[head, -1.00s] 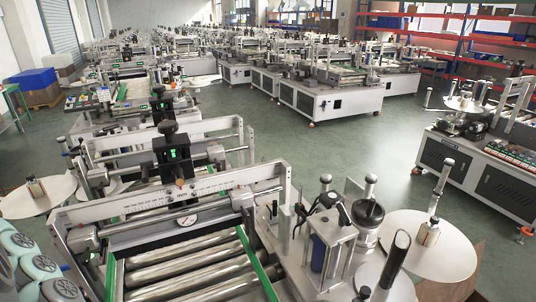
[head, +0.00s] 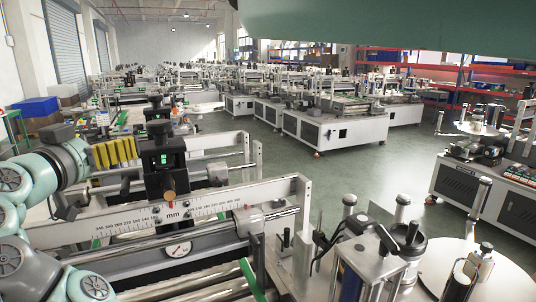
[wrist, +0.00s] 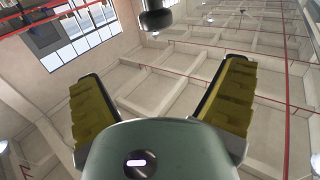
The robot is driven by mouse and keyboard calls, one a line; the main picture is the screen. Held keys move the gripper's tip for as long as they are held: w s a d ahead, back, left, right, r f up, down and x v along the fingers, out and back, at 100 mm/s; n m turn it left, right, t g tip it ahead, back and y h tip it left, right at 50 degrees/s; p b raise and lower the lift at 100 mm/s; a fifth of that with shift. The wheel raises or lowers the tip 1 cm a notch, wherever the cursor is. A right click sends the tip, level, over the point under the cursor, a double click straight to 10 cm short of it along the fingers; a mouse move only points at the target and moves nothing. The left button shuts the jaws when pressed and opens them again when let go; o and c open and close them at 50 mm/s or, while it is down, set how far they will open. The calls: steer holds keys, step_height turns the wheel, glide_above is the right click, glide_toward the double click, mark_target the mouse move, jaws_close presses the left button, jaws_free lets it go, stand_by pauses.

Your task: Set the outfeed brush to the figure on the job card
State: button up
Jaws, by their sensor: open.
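In the head view, a black carriage (head: 163,172) with a small green-lit readout rides on a white rail (head: 270,198) marked in mm. No label shows which part is the outfeed brush, and the readout's figure is too small to read. I see no job card. My gripper (head: 116,152), with yellow ribbed pads, is just left of the carriage. In the wrist view my gripper (wrist: 163,76) is open and empty; a dark knob (wrist: 155,15) shows beyond the fingers.
Steel rollers (head: 215,287) lie under the rail. Posts and a black-lidded canister (head: 408,242) stand at the front right, beside a round white plate (head: 500,262). More labellers (head: 330,125) stand in rows behind, with open green floor (head: 365,170) between. A green shape covers the upper right.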

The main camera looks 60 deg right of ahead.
mark_target(152, 124)
steer(key=p+x, duration=0.2)
steer(key=x, duration=0.2)
steer(key=p+x, duration=0.3)
steer(key=x, duration=0.1)
steer(key=p+x, duration=0.3)
steer(key=x, duration=0.1)
steer(key=shift+s+d+r, duration=0.1)
steer(key=shift+s+d, duration=0.1)
steer(key=shift+d, duration=0.25)
steer(key=shift+p+x, duration=0.8)
steer(key=shift+x, duration=0.85)
steer(key=c, duration=1.2)
steer(key=shift+s+d+n+t+y, duration=0.1)
steer(key=shift+n+t+y, duration=0.45)
steer(key=shift+t, duration=0.35)
steer(key=shift+n+t, duration=0.25)
steer(key=shift+t, duration=0.05)
